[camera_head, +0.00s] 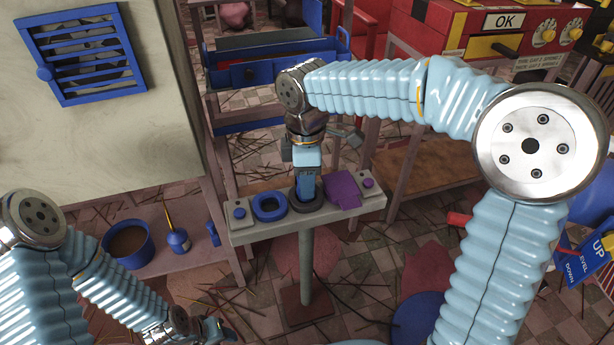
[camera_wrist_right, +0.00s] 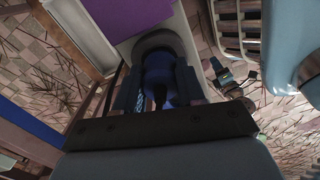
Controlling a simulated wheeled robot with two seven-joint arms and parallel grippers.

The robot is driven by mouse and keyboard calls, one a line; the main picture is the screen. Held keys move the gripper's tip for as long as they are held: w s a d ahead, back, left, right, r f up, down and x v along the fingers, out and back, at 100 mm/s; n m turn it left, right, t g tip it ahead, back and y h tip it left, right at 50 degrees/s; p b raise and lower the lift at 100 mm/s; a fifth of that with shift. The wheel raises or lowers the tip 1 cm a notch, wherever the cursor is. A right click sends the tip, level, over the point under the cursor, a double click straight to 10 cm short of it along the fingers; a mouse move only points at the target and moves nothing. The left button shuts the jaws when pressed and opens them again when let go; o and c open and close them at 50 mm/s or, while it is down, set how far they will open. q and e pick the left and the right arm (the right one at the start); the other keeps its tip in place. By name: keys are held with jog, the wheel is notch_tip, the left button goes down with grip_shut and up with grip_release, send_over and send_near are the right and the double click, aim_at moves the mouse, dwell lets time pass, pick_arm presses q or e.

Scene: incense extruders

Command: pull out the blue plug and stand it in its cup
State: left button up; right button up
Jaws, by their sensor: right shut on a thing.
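My right gripper (camera_head: 306,192) points down over the pale bench on a post. It is shut on the blue plug (camera_wrist_right: 159,80), which shows between the fingers in the right wrist view. The plug stands at a dark round ring (camera_head: 307,203); its lower end is hidden, so I cannot tell how deep it sits. A blue ring-shaped cup (camera_head: 269,207) is just left of the dark ring and looks empty. My left gripper (camera_head: 216,331) is low at the bottom left, away from the bench; its jaws are too small to read.
A purple block (camera_head: 342,190) lies right of the dark ring. Small knobs sit at both bench ends. A red machine (camera_head: 470,25) is behind at right. Sticks litter the floor.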

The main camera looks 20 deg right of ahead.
jog(key=shift+f, duration=0.35)
jog(key=o, duration=1.1)
jog(key=shift+o, duration=0.2)
